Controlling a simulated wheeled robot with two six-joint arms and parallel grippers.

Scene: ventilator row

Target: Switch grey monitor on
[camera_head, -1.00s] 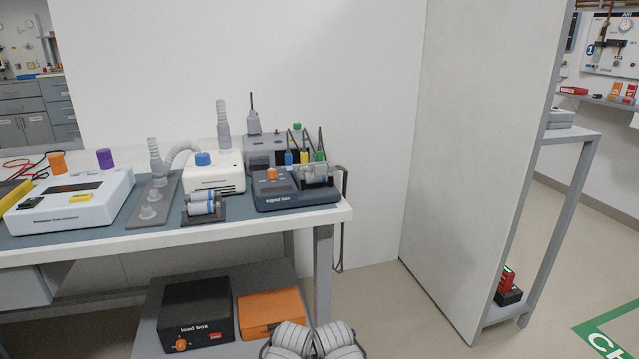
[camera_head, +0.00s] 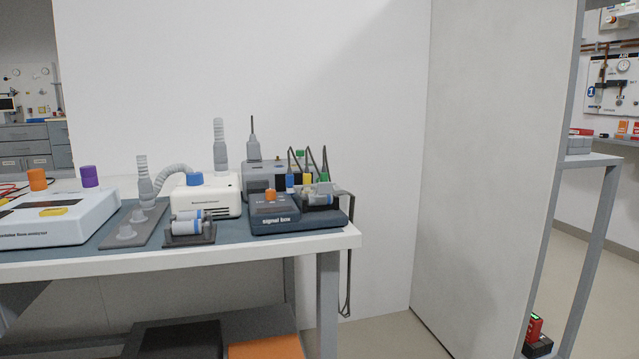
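A grey box-shaped device (camera_head: 262,176) stands at the back right of the bench, behind the signal box, and may be the grey monitor. Its front is mostly hidden by the signal box and its cables, so no switch or lit screen shows on it. A grey probe-like part with a thin tip (camera_head: 253,145) rises above its left side. Neither of my grippers is in view.
The signal box (camera_head: 297,217) with an orange knob stands at the bench's right front. A white device with a blue cap (camera_head: 208,197), a battery holder (camera_head: 190,231), a grey hose plate (camera_head: 132,226) and a white console (camera_head: 55,220) stand left. A partition (camera_head: 485,150) rises right.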

